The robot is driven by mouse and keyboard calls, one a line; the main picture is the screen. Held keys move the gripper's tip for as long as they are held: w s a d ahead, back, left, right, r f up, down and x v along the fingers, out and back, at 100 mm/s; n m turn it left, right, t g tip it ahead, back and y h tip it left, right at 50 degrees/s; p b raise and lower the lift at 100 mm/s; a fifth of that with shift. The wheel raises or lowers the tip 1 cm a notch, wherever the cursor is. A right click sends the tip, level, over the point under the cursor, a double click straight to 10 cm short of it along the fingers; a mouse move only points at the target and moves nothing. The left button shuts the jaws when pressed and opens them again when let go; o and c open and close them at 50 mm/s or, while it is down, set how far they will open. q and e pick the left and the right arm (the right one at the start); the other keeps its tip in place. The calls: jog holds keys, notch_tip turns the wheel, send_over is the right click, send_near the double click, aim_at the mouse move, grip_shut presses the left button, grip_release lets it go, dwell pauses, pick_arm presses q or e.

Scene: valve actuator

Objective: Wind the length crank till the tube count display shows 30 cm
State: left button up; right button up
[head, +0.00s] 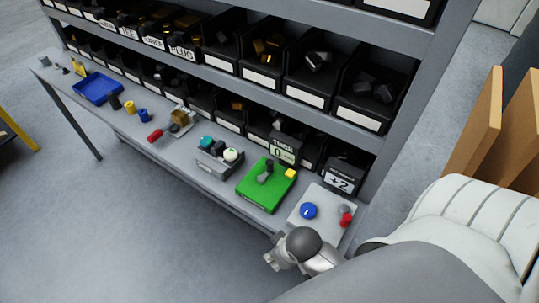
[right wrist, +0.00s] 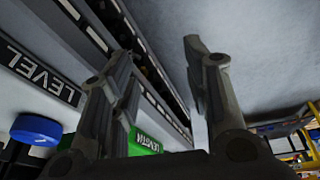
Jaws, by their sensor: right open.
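The green box (head: 262,197) stands on the bench, with a dark grey crank (head: 265,175) on top and a yellow block (head: 290,174) at its back right corner. In the right wrist view its green side (right wrist: 147,139) carries the word LENGTH. The tube display (head: 284,150) behind it reads TUBE and what looks like 0; smaller text is unreadable. My right gripper (head: 274,259) is open and empty in front of the bench edge, apart from the crank. Its spread fingers (right wrist: 160,65) fill the middle of the right wrist view. My left gripper is not in view.
A pale panel (head: 325,211) with a blue knob (head: 308,211) and a red-knobbed part stands right of the green box; a +2 display (head: 341,181) is behind. A grey button box (head: 214,164) stands left. Shelves of black bins rise behind. Floor in front is clear.

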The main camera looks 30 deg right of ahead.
jog(key=w+a+r+n+t+p, duration=0.1)
jog(key=w+r+n+t, duration=0.2)
jog(key=w+r+t, duration=0.6)
jog(key=w+a+r+n+t+p, duration=0.1)
jog(key=w+r+n+t, duration=0.2)
jog(key=w+r, duration=1.15)
jog(key=a+r+n+t+y, duration=0.3)
jog(key=a+r+n, duration=0.1)
jog(key=r, duration=0.5)
jog(key=a+r+n+g+y, duration=0.1)
jog(key=a+r+n+y, duration=0.5)
jog(key=a+n+y, duration=0.4)
jog(key=n+g+h, duration=1.3)
jog(key=n+g, duration=0.4)
jog(key=n, duration=0.3)
send_over(270, 162)
notch_tip(270, 162, down, 20)
notch_tip(270, 162, down, 11)
jog(key=b, duration=0.6)
jog(key=shift+w+r+b, duration=0.1)
jog(key=shift+r+b, duration=0.05)
jog(key=shift+b, duration=0.2)
